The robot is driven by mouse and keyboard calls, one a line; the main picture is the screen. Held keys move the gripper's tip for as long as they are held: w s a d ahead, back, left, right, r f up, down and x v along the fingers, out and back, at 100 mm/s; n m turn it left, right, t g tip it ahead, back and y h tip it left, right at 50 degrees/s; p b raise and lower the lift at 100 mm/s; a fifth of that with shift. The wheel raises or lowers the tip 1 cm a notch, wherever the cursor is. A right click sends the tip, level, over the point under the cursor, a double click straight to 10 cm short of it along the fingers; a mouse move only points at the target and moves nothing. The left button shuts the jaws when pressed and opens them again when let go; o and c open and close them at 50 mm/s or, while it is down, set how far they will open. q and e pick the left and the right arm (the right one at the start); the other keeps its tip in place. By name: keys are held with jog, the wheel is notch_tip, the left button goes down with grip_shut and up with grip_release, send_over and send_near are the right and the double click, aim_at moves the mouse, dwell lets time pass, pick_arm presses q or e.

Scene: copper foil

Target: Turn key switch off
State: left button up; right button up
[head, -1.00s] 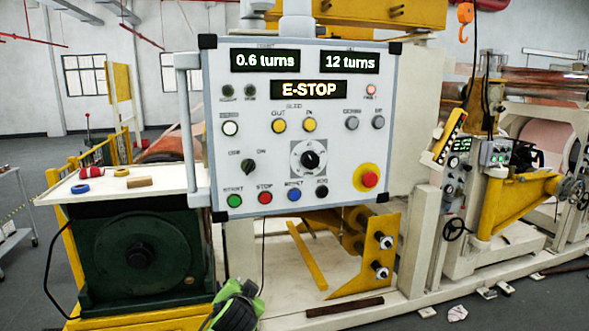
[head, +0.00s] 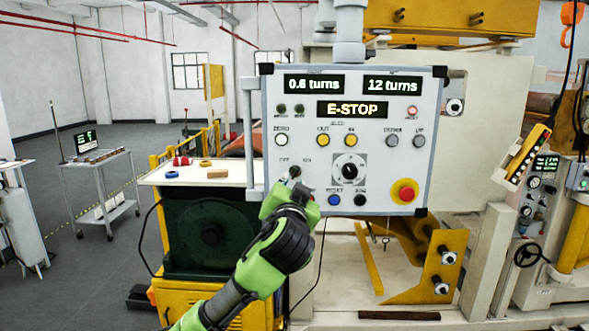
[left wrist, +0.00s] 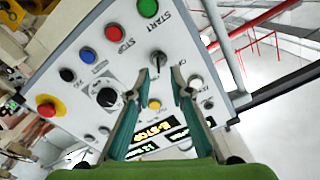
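The grey control panel (head: 392,180) fills the middle of the head view; its display reads E-STOP. The small key switch (head: 295,172), under the OFF and ON labels, sits on its lower left part. My left gripper (head: 288,190) is right in front of the switch and hides the green and red buttons below it. In the left wrist view, the key switch (left wrist: 158,58) shows between the tips of my open left gripper (left wrist: 160,80), with a gap on each side. I cannot tell which way the key points. My right gripper is not in view.
On the panel, a black rotary knob (head: 349,171) and a red emergency button (head: 406,191) lie right of the switch. A cream table (head: 150,178) with small items stands left of the panel. A grey trolley (head: 104,185) stands farther left, with open floor around it.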

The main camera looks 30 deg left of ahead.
aim_at(295, 175)
pick_arm(q)
jog(key=p+x, duration=0.2)
jog(key=x, duration=0.3)
jog(key=shift+w+d+r, duration=0.1)
jog(key=shift+w+d, duration=0.1)
jog(key=shift+w+a, duration=0.35)
jog(key=shift+s+d, duration=0.1)
jog(key=shift+d, duration=0.05)
grip_shut()
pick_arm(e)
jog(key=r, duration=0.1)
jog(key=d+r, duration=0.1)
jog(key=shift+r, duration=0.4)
